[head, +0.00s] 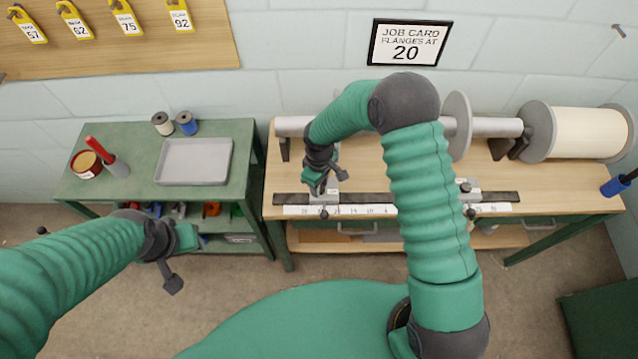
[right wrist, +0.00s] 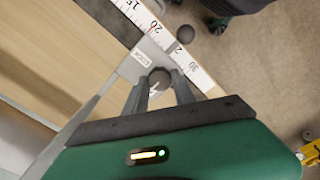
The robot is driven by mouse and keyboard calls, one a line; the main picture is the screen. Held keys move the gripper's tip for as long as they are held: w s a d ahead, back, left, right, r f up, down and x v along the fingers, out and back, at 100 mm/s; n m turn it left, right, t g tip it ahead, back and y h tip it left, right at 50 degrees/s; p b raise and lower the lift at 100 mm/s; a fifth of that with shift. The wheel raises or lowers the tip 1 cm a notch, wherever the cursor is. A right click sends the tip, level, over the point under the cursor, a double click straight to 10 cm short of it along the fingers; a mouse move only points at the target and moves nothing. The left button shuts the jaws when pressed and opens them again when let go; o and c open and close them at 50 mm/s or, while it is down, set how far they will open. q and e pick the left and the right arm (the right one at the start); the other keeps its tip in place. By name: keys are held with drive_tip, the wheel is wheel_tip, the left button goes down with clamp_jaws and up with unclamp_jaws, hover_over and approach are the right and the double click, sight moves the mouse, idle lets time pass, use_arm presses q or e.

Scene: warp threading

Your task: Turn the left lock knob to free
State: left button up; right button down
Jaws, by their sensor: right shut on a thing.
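My right gripper (head: 327,183) is over the left carriage on the bench rail. In the right wrist view its two fingers (right wrist: 160,87) are closed around the dark round lock knob (right wrist: 159,77). The knob sits on a grey metal carriage (right wrist: 110,80) with a "LOCK" label beside it. Whether the knob stands at locked or free cannot be read.
A right carriage (head: 467,192) sits on the same rail (head: 380,198). Behind it are a beam tube (head: 295,126), a flange disc (head: 458,125) and a cream yarn roll (head: 588,133). A job card (head: 409,42) reads 20. The green table holds a grey tray (head: 195,162) and spools (head: 186,123).

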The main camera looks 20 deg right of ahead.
drive_tip(key=c, duration=1)
unclamp_jaws()
drive_tip(key=shift+c, duration=0.2)
drive_tip(key=shift+r, duration=0.1)
wheel_tip(320, 180, up, 17)
drive_tip(key=b, duration=0.1)
drive_tip(key=shift+f, duration=0.2)
drive_tip(key=s+d+m+t, duration=0.1)
drive_tip(key=s+d+m, duration=0.1)
drive_tip(key=s+m, duration=0.2)
drive_tip(key=s+d+m+t, duration=0.1)
drive_tip(key=s+d+m, duration=0.2)
drive_tip(key=s, duration=0.8)
drive_tip(key=shift+d+f+m+t, duration=0.3)
drive_tip(key=shift+d+m, duration=0.05)
drive_tip(key=shift+m, duration=0.25)
